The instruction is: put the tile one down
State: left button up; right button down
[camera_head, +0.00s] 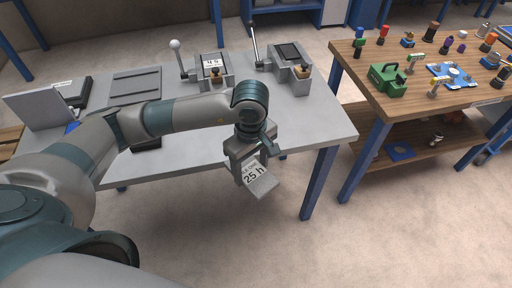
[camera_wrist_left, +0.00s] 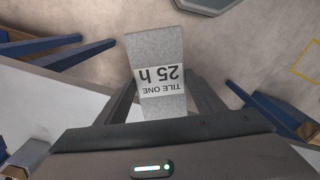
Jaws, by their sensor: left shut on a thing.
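Tile one is a grey tile (camera_head: 262,185) with a white label reading "25 h". My left gripper (camera_head: 250,163) is shut on it and holds it in the air, just off the front edge of the grey table, over the floor. In the left wrist view the tile (camera_wrist_left: 160,99) stands between the two fingers (camera_wrist_left: 165,97), its label reading "TILE ONE 25 h" upside down. The tile's lower end is hidden behind the gripper body. My right gripper is not in view.
The grey table (camera_head: 190,165) carries two lever devices (camera_head: 213,72) (camera_head: 290,66), a dark flat plate (camera_head: 135,86) and a laptop-like grey panel (camera_head: 40,108). A wooden table (camera_head: 365,72) at the right holds a green case (camera_head: 389,81) and several small items. The grey table's front right is clear.

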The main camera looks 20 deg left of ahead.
aim_at(244, 182)
pick_arm(q)
jog(key=s+f+m, duration=0.1)
jog(key=m, duration=0.2)
jog(key=s+f+m, duration=0.1)
jog(key=m, duration=0.1)
jog(key=s+f+m, duration=0.1)
jog(key=m, duration=0.2)
jog(key=shift+s+a+f+m, duration=0.2)
jog(key=shift+s+a+m, duration=0.05)
jog(key=shift+s+m, duration=0.05)
jog(key=m, duration=0.1)
jog(key=s+f+m, duration=0.1)
jog(key=m, duration=0.2)
jog(key=shift+s+a+f, duration=0.1)
jog(key=shift+s+f, duration=0.05)
jog(key=shift+s, duration=0.2)
